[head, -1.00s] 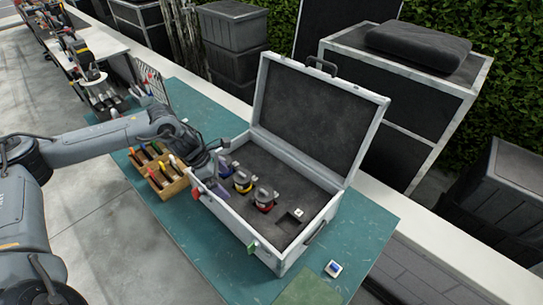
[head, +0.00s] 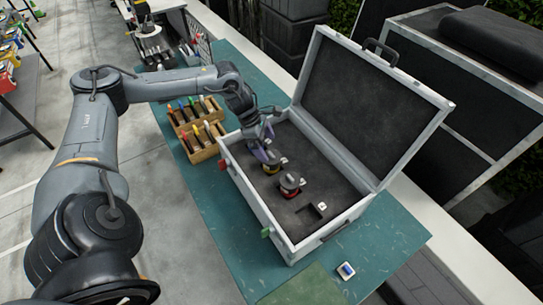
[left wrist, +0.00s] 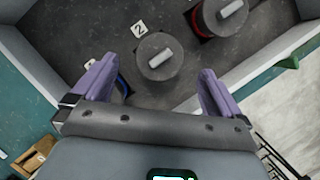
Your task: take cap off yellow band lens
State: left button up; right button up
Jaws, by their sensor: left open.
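The yellow band lens (head: 271,168) stands upright in the open case (head: 262,205), partly hidden by my left gripper (head: 263,148). In the left wrist view its round grey cap with a pale raised grip (left wrist: 160,57) lies ahead, between the two purple fingers. My left gripper (left wrist: 160,72) is open and empty, above the case floor and apart from the cap. The red band lens (head: 290,187) stands to the right. A blue-banded lens (left wrist: 122,84) is mostly hidden behind the left finger. The right gripper is not in view.
The case lid (head: 372,105) stands open at the back. A wooden rack (head: 200,138) of coloured-handled items sits left of the case on the green table (head: 215,235). A number 2 tag (left wrist: 139,29) lies by the cap. An empty square recess (head: 310,213) is at the right.

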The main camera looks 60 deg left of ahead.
aim_at(272, 155)
pick_arm(q)
jog(key=shift+p+x, duration=0.6)
jog(key=shift+x, duration=1.75)
jog(key=shift+d, duration=0.1)
jog(key=c, duration=0.9)
